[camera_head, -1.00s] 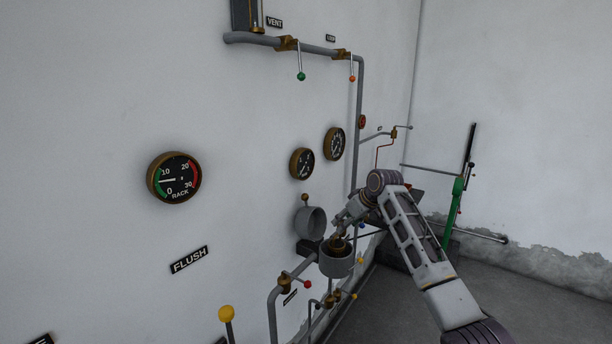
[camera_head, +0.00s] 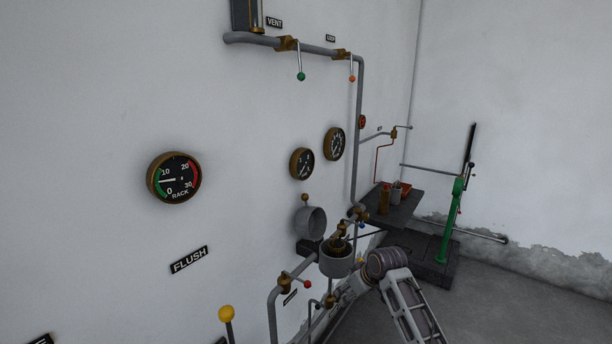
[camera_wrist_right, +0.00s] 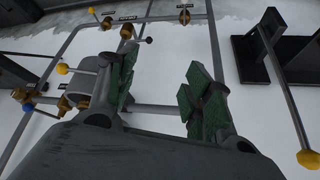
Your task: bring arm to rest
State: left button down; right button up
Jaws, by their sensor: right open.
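My right arm (camera_head: 403,298) comes in from the bottom edge of the head view and bends at a dark ringed joint. Its far part points down and left, close to the lower pipes, and I cannot make out the fingertips there. In the right wrist view my right gripper (camera_wrist_right: 160,85) is open, with two green-padded fingers apart and nothing between them. Pipes and valves show beyond the fingers; I cannot tell how far off they are. My left gripper is in neither view.
A grey cup-like pot (camera_head: 336,264) and a red-knobbed valve lever (camera_head: 307,284) stand near my right arm. A yellow-knobbed lever (camera_head: 226,315) is further left. A dark shelf (camera_head: 399,212) with small containers and a green lever stand (camera_head: 451,225) are behind. Open floor lies at right.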

jog(key=s+d+f+m+h, duration=0.1)
jog(key=s+f, duration=0.3)
jog(key=s, duration=0.4)
jog(key=s+d+f+m, duration=0.1)
jog(key=s+d+f, duration=0.1)
jog(key=s+f, duration=0.35)
jog(key=s+d+r+m+g+h, duration=0.1)
jog(key=s+d, duration=0.2)
jog(key=s, duration=0.8)
jog(key=s+d+r+m+h, duration=0.1)
jog(key=s+d, duration=0.1)
jog(key=s, duration=0.9)
notch_tip(320, 180, down, 34)
jog(key=s+g, duration=0.2)
jog(key=s+d+f, duration=0.2)
jog(key=s+f, duration=0.7)
jog(key=s, duration=0.2)
jog(key=s+d+f, duration=0.2)
jog(key=s+f, duration=0.8)
jog(key=s, duration=0.1)
jog(key=shift+s+d+g, duration=0.25)
jog(key=shift+g, duration=0.15)
jog(key=shift+f, duration=0.1)
